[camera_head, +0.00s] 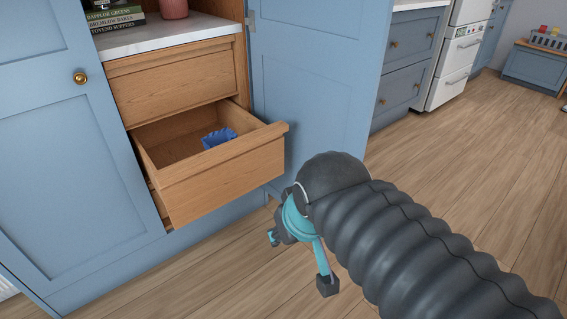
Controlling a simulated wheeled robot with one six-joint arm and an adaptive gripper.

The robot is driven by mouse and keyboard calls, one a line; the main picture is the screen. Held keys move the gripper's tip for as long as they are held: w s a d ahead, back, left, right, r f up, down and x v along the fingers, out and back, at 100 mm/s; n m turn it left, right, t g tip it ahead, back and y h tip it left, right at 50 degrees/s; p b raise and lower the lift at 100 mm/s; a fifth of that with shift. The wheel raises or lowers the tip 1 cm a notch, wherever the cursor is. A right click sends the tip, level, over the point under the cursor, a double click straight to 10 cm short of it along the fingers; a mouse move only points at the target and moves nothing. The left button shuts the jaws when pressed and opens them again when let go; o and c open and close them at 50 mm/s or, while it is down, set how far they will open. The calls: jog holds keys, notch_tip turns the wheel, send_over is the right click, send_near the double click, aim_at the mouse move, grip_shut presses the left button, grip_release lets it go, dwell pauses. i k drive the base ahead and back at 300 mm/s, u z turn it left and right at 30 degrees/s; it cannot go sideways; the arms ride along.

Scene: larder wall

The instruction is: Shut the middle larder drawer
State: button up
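The middle larder drawer (225,178) is light wood and pulled well out of the larder, with its front facing the room. A blue crinkled item (219,138) lies inside it, near the back right. The wooden drawer above it (175,85) is shut. My gripper (300,262), with teal and dark parts, is in front of and to the lower right of the open drawer's front, apart from it. Its two fingers are spread and nothing shows between them. My dark ribbed arm hides part of the floor.
A blue door (315,75) stands open right of the drawers, close to the open drawer's right side. A blue door with a brass knob (55,130) is at left. Books (115,18) and a pink jar (173,8) stand on the marble shelf. Wooden floor (470,170) is clear at right.

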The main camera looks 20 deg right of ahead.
aim_at(193, 182)
jog(key=z, duration=0.15)
jog(key=i, duration=0.7)
jog(key=z, duration=0.6)
jog(key=k, duration=0.9)
jog(key=u, duration=0.75)
jog(key=i, duration=0.5)
jog(key=z, duration=0.05)
